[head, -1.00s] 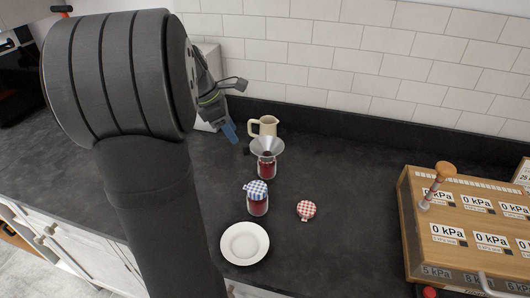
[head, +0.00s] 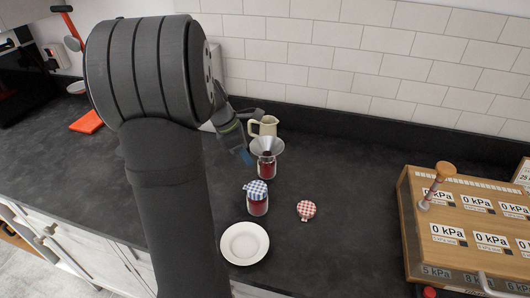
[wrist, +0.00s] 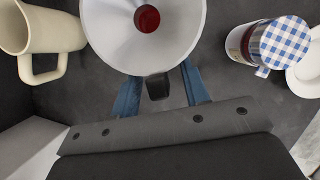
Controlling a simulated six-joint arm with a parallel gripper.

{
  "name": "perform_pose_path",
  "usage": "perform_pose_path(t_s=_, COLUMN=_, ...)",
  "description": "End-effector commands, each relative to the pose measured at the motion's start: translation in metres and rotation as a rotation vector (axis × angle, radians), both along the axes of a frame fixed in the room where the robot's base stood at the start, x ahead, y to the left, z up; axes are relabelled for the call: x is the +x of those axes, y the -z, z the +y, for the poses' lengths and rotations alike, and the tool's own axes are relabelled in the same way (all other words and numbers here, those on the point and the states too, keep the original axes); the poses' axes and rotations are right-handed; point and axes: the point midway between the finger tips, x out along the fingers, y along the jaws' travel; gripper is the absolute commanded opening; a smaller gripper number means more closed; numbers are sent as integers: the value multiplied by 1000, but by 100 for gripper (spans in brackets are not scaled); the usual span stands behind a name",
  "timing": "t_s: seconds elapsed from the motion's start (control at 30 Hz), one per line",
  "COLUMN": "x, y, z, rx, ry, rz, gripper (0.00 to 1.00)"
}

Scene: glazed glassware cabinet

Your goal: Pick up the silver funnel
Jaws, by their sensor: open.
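The silver funnel (head: 267,147) sits upright in the mouth of a jar of red jam (head: 266,170). In the wrist view the funnel (wrist: 175,45) fills the top middle, with red showing through its hole. A short dark tab (wrist: 158,88) sticks out from its rim toward me. My gripper (wrist: 160,72) is open, its blue fingers on either side of the tab and their tips close to the rim. I cannot tell whether they touch. In the head view my gripper (head: 246,157) is just left of the funnel, partly hidden by my arm.
A cream jug (head: 264,126) stands close behind the funnel. A jar with a blue checked cover (head: 257,199), a red checked lid (head: 306,210) and a white plate (head: 244,244) are in front. A wooden gauge box (head: 465,225) stands at the right.

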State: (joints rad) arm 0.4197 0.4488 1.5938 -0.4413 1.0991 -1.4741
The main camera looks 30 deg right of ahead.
Motion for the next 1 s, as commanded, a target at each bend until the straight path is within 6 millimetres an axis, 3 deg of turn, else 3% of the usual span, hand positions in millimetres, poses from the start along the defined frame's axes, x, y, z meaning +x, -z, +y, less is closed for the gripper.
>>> perform_pose_path(t_s=0.03, x=0, y=0, z=0, rx=0, ry=0, rz=0, gripper=36)
perform_pose_path(t_s=0.2, x=0, y=0, z=0, rx=0, ry=0, rz=0, gripper=3)
perform_pose_path(t_s=0.23, x=0, y=0, z=0, rx=0, ry=0, rz=0, gripper=0)
perform_pose_path(t_s=0.67, x=0, y=-8, z=0, rx=0, ry=0, rz=-1, gripper=0)
perform_pose_path(t_s=0.9, x=1, y=-44, z=0, rx=-1, ry=0, rz=-4, gripper=0)
perform_pose_path(t_s=1.0, x=-21, y=-56, z=-11, rx=-2, ry=5, rz=-3, gripper=0)
